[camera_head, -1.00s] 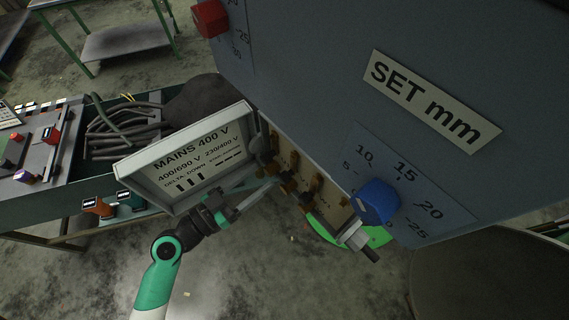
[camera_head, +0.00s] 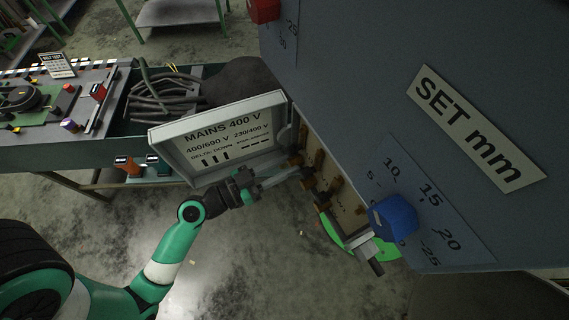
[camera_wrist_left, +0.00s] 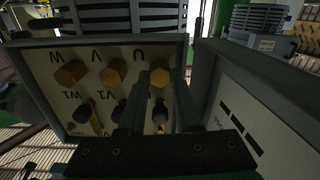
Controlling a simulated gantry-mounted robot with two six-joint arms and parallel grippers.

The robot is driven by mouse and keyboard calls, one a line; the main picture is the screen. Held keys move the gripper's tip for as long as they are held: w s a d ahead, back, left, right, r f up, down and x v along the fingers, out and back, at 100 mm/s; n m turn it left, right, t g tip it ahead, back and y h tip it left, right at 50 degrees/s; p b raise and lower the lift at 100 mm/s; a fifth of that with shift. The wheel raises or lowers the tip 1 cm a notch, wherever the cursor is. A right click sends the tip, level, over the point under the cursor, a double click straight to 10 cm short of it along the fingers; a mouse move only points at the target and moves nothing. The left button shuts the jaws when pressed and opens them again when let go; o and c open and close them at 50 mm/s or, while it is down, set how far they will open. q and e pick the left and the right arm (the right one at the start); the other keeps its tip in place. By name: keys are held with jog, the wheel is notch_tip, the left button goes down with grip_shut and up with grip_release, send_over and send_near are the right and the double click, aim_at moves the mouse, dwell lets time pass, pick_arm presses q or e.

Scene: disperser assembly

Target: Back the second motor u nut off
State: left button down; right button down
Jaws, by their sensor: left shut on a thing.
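The open motor terminal box (camera_head: 345,213) holds brass nuts on a pale board. In the left wrist view the board (camera_wrist_left: 47,65) carries upside-down letters W, V and U. My left gripper (camera_head: 302,171) reaches into the box from the left. In the left wrist view its two fingers (camera_wrist_left: 160,92) are shut on the brass u nut (camera_wrist_left: 158,78), one on each side of it. The V nut (camera_wrist_left: 113,73) and W nut (camera_wrist_left: 71,74) stand free alongside. The fingers partly hide the lower row of terminals. My right gripper is out of view.
The open lid marked MAINS 400 V (camera_head: 222,140) stands close beside my left gripper. The grey SET mm panel (camera_head: 400,90) with a blue knob (camera_head: 392,217) overhangs on the right. A bench with cables (camera_head: 165,95) is at the left.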

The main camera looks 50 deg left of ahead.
pick_arm(q)
jog(key=shift+n, duration=0.4)
jog(key=n, duration=0.4)
jog(key=shift+n, duration=0.3)
jog(key=n+p, duration=0.1)
jog(key=n, duration=0.4)
jog(key=shift+a, duration=0.1)
jog(key=n+p, duration=0.2)
jog(key=n, duration=0.4)
jog(key=n+p, duration=0.1)
jog(key=n, duration=0.4)
jog(key=shift+f+p, duration=0.15)
jog(key=shift+p, duration=0.2)
jog(key=shift+n, duration=0.3)
jog(key=c, duration=0.6)
grip_release()
